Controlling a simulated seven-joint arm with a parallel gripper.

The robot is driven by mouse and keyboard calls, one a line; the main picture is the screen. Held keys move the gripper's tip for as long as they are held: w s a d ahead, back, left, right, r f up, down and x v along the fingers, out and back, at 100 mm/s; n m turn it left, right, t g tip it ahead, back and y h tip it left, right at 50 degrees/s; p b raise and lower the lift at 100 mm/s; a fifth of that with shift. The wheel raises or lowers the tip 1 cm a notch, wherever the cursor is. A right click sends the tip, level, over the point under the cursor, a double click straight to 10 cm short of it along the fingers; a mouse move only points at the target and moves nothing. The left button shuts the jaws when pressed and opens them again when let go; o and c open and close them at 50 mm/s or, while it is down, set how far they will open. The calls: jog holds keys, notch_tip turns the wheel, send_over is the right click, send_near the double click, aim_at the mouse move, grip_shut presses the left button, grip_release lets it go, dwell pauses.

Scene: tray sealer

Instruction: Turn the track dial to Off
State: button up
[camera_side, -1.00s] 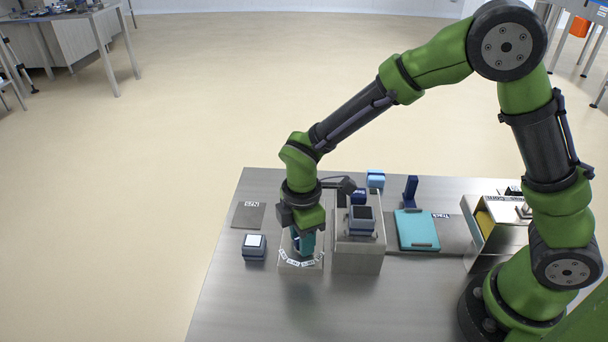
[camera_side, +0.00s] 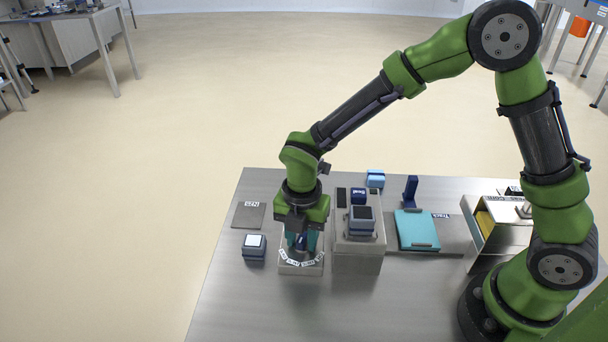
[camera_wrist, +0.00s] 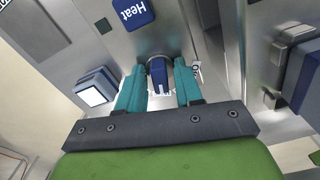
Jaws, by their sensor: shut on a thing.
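The track dial is a dark blue knob (camera_wrist: 158,76) on a grey metal box (camera_side: 301,269) with an arc of white labels; the label wording is too small to read in the side view. My gripper (camera_wrist: 160,88) points down over the dial with its teal fingers on either side, shut on the knob. In the side view my gripper (camera_side: 302,240) hides most of the knob. In the wrist view a white label (camera_wrist: 196,71) shows beside the right finger, mostly hidden.
A white-topped block (camera_side: 254,247) sits to the left. A teal plate (camera_side: 417,229) lies farther right. The table front is clear.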

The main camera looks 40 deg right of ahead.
jog(key=shift+n, duration=0.3)
jog(key=n, duration=0.3)
jog(key=shift+n, duration=1)
jog(key=n, duration=0.2)
jog(key=shift+n, duration=1.5)
